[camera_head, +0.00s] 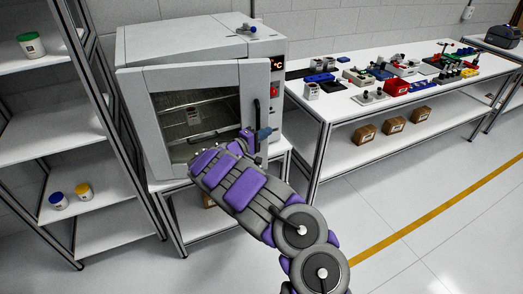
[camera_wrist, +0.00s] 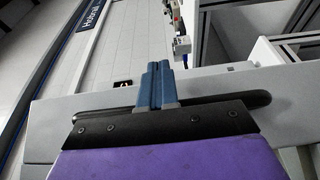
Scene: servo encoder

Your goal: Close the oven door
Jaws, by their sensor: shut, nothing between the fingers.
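The oven (camera_head: 180,40) is a white box on a metal-framed stand at the left in the head view. Its door (camera_head: 200,77) has a large window and stands slightly away from the body, so it looks ajar. A black vertical handle (camera_head: 257,112) is near the door's right edge. My gripper (camera_head: 268,133) is at the handle's lower end, in front of the door's right side. In the wrist view, its blue fingers (camera_wrist: 155,85) are shut and empty. They lie over the dark handle bar (camera_wrist: 258,100) and the grey door face (camera_wrist: 70,110). Whether they touch is unclear.
A shelf rack (camera_head: 45,65) with jars stands close on the left. A workbench (camera_head: 310,105) with colourful parts and boxes below is on the right. The oven's control panel (camera_head: 276,75) is right of the door. Floor (camera_head: 420,225) at the right front is clear.

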